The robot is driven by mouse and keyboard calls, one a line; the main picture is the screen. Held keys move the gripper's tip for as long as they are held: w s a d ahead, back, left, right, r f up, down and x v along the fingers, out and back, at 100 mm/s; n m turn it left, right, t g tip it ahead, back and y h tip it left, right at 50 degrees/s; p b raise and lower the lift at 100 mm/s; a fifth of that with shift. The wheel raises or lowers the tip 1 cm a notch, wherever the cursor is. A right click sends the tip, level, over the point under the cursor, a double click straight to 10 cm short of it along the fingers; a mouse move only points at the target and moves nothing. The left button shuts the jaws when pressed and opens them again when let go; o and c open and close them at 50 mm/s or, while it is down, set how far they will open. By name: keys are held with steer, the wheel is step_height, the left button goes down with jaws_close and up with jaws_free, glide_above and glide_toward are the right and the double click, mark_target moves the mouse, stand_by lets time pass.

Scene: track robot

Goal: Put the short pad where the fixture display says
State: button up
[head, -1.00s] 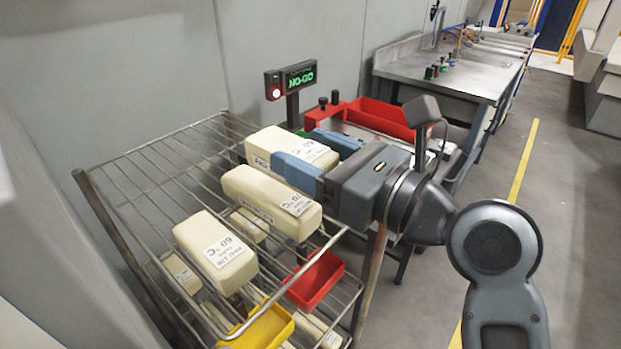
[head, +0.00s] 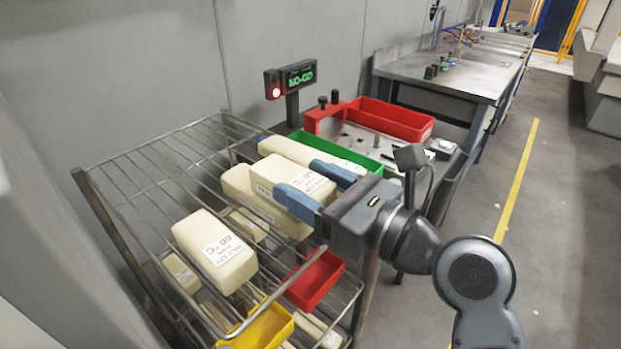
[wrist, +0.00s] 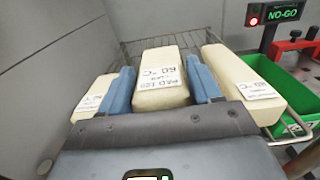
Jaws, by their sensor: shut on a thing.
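The fixture display (head: 300,78) reads NO-GO in green letters, with a red lamp at its left. It also shows in the wrist view (wrist: 285,14). My gripper (head: 312,190) is shut on a cream pad (wrist: 160,95) over the wire rack, a blue finger on each side. I cannot tell whether the held pad touches the rack.
Another cream pad (head: 213,250) lies at the rack's front. A green tray (head: 340,150) and a red tray (head: 395,118) stand on the bench behind. A small red bin (head: 315,282) and a yellow bin (head: 268,328) sit lower on the rack (head: 150,165).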

steer(key=o, duration=1.1)
steer(key=shift+f, duration=0.15)
steer(key=shift+c, duration=0.2)
steer(key=shift+r, duration=0.6)
steer(key=b+v, duration=0.1)
steer(key=v, duration=1.1)
